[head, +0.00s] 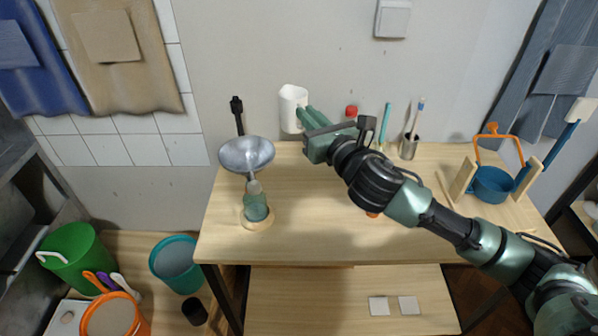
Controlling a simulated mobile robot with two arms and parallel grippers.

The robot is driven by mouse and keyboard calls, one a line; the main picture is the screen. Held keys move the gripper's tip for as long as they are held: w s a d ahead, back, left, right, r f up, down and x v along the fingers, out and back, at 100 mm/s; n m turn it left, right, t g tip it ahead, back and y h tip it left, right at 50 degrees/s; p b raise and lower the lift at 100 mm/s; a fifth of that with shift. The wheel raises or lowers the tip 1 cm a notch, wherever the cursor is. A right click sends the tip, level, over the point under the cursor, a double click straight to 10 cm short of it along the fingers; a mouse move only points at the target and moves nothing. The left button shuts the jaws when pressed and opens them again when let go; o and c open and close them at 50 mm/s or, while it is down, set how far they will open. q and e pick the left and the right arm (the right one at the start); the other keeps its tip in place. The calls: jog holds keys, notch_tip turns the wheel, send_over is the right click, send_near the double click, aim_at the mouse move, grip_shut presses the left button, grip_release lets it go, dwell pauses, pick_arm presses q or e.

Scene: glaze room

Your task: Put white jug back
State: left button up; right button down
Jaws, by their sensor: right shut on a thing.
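The white jug (290,106) is at the back edge of the wooden table, close to the grey wall. My right gripper (305,118) reaches in from the right and is shut on the jug's right side. The jug looks upright. Its base shows just above the line of the table's back edge, and I cannot tell whether it touches anything. My left gripper is not in view.
A metal cup (408,148) with brushes and a red-topped item (351,111) are at the back. A blue pot (492,183) is at right. The table's front middle is mostly clear.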

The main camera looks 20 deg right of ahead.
jog(key=w+d+r, duration=0.2)
jog(key=w+r, duration=0.1)
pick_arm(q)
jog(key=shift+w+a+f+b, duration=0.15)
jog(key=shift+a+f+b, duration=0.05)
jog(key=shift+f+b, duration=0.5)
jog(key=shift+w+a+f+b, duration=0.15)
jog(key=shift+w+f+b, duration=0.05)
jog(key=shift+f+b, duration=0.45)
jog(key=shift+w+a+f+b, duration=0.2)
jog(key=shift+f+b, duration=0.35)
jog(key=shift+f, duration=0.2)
pick_arm(e)
jog(key=shift+w+f, duration=0.2)
jog(key=shift+f, duration=9.5)
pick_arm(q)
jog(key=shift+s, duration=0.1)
pick_arm(e)
jog(key=c, duration=1.5)
grip_release()
jog(key=shift+a+f, duration=0.1)
jog(key=shift+f, duration=0.05)
